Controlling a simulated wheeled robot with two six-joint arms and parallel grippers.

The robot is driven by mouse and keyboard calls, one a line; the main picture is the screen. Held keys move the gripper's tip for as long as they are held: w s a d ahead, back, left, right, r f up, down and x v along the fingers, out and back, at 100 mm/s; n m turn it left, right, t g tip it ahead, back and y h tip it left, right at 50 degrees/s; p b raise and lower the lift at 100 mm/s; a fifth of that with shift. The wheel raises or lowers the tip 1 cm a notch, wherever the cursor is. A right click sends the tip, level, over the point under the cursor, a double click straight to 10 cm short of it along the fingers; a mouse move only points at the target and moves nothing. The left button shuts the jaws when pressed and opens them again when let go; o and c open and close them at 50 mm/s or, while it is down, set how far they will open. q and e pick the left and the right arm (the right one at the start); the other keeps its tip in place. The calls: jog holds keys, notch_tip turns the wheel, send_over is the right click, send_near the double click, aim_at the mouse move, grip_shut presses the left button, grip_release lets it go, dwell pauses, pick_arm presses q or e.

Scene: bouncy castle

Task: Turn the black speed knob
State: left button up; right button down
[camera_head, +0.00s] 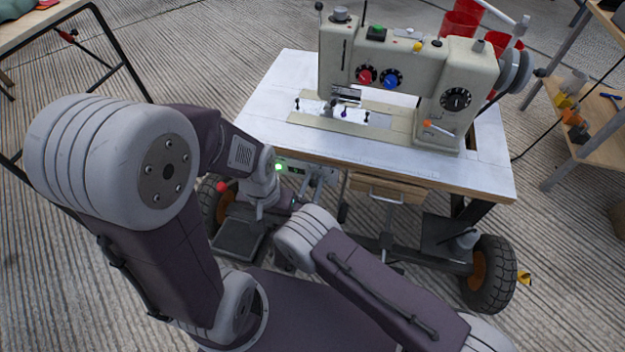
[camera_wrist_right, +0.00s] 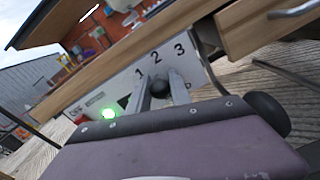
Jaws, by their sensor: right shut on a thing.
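The black speed knob (camera_wrist_right: 158,88) sits on a pale panel (camera_wrist_right: 205,85) marked 1, 2 and 3, under the table edge. In the right wrist view, my right gripper (camera_wrist_right: 160,80) has its two grey fingers on either side of the knob, shut on it. A green light (camera_wrist_right: 109,115) glows on the panel to the left. In the head view, the right gripper (camera_head: 318,178) is at the panel below the tabletop, and the knob is hidden. My left gripper (camera_head: 261,210) hangs lower and to the left, apart from the panel; its fingers are too small to read.
A sewing machine (camera_head: 400,75) stands on the white-topped table (camera_head: 275,105). A wooden drawer (camera_head: 388,188) hangs under the table, right of the panel. Black wheels (camera_head: 490,275) and a pedal (camera_head: 238,240) are below. A shelf (camera_head: 590,110) stands at right.

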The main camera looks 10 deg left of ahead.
jog(key=shift+d+m+p, duration=0.2)
jog(key=shift+m+p, duration=0.3)
jog(key=shift+m, duration=0.5)
jog(key=shift+d+m+p, duration=0.2)
jog(key=shift+m+p, duration=0.3)
jog(key=shift+m, duration=0.5)
jog(key=shift+s, duration=0.1)
